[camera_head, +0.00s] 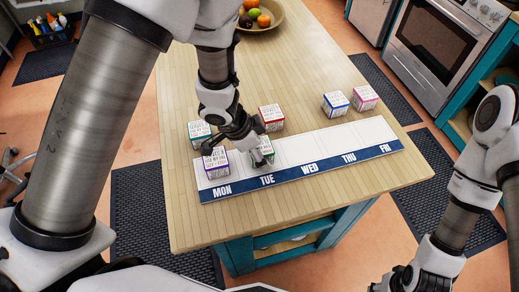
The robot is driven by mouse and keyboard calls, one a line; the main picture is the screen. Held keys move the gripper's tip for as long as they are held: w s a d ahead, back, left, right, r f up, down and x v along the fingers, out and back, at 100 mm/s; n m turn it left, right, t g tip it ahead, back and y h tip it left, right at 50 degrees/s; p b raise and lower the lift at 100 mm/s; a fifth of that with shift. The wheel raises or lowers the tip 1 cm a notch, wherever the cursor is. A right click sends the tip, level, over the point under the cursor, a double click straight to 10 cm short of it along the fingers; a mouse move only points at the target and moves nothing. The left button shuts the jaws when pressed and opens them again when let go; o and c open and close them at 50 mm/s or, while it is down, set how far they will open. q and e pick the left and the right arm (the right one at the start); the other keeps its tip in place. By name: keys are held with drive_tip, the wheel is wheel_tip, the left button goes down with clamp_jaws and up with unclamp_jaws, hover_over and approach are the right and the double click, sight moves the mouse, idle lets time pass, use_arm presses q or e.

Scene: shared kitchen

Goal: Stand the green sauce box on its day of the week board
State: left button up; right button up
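The green sauce box (266,151), white with a green edge, stands on the board (318,149) just behind the TUE label. My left gripper (250,141) is over and beside it and hides its left part. Whether the fingers close on the box or stand apart from it is unclear. The board is white with a blue front strip reading MON, TUE, WED, THU and FRI. My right gripper (398,282) is low at the bottom right, away from the table and partly cut off by the frame edge.
A purple-edged box (216,166) stands on the MON part of the board. A teal-edged box (198,131) and a red box (271,114) are behind the board; blue (336,101) and pink (365,95) boxes stand farther right. A fruit bowl (279,16) is at the back.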

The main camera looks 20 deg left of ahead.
use_arm(q)
drive_tip(key=shift+s+d+r, duration=0.1)
drive_tip(key=p+v, duration=0.4)
drive_tip(key=v, duration=0.8)
drive_tip(key=shift+r+p, duration=0.15)
drive_tip(key=shift+p, duration=0.2)
